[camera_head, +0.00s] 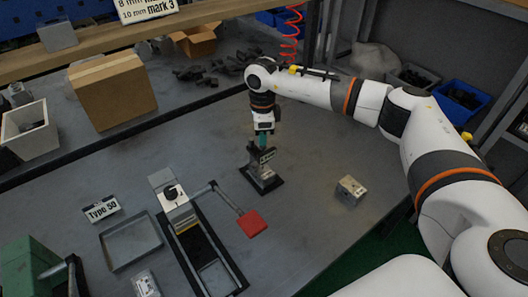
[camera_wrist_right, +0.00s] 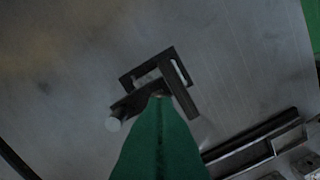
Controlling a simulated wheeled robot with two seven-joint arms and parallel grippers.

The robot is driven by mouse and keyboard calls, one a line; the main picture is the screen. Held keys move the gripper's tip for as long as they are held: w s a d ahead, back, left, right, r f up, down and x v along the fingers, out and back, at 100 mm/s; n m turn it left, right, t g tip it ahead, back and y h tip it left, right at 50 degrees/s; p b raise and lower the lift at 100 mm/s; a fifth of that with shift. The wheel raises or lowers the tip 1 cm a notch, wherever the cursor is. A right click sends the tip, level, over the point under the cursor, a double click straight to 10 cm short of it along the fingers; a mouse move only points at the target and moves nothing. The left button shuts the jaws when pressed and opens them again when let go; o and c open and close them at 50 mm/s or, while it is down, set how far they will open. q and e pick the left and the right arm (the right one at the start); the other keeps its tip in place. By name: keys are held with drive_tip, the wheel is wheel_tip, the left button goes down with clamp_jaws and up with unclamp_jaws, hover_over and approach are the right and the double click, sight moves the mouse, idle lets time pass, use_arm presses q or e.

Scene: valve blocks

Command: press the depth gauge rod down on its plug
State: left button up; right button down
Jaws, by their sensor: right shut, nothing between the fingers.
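The depth gauge (camera_head: 262,180) is a dark stand with a flat black base and an upright, labelled part, in the middle of the table. The rod and plug cannot be made out clearly. My left gripper is not in view.
A metal block (camera_head: 350,190) lies right of the gauge. A clamp fixture with a red handle (camera_head: 252,223) stands in front, beside an empty grey tray (camera_head: 131,243) and a "Type 50" sign (camera_head: 101,208). A cardboard box (camera_head: 113,92) is at the back left.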

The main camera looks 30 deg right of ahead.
drive_tip(key=shift+r+p, duration=0.85)
drive_tip(key=shift+r, duration=0.55)
drive_tip(key=shift+r, duration=0.1)
